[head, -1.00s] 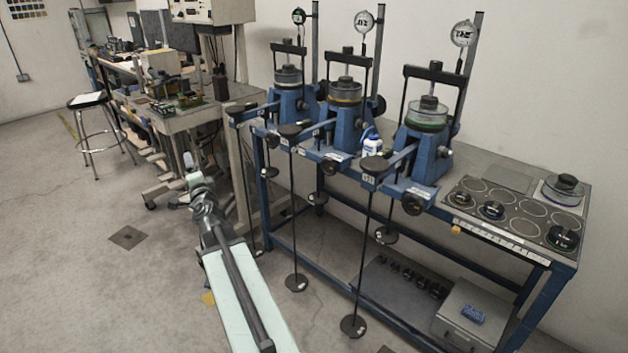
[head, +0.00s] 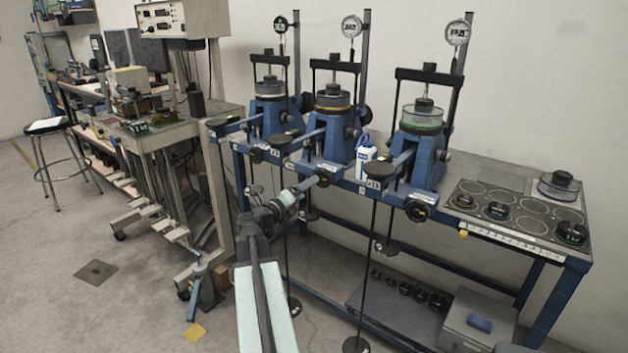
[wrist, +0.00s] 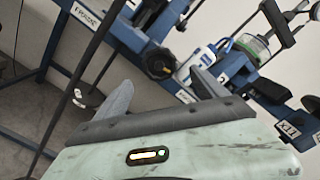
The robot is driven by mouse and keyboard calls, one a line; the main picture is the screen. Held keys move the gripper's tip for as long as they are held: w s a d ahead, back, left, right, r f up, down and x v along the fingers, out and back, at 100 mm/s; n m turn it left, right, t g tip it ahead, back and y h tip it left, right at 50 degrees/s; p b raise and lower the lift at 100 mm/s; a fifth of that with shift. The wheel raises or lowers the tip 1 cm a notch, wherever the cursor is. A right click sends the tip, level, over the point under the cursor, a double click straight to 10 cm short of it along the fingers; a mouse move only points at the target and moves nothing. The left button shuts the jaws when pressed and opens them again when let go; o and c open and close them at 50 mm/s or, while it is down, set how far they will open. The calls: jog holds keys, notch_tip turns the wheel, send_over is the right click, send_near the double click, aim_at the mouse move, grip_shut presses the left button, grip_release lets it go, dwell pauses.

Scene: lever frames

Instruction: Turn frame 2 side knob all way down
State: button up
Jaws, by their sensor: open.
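The middle blue lever frame (head: 328,140) stands on the bench between two similar frames. The same knob (head: 324,178) shows in the head view at the front of the middle frame, partly behind my gripper. My gripper (head: 308,184) is open and empty, close to this knob. In the wrist view the knob appears between and just beyond the fingertips (wrist: 162,86); I cannot tell whether they touch it.
The left frame (head: 270,115) and right frame (head: 425,150) stand close on either side. A white bottle with a blue cap (head: 366,160) stands right of the middle frame. Thin hanging rods with weights (head: 356,345) are below the bench edge. Open floor (head: 120,235) lies to the left.

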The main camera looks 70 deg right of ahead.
aim_at(321, 187)
jog(key=x, duration=1)
jog(key=shift+a+f, duration=0.1)
jog(key=shift+a, duration=0.1)
grip_shut()
jog(key=shift+d, duration=0.1)
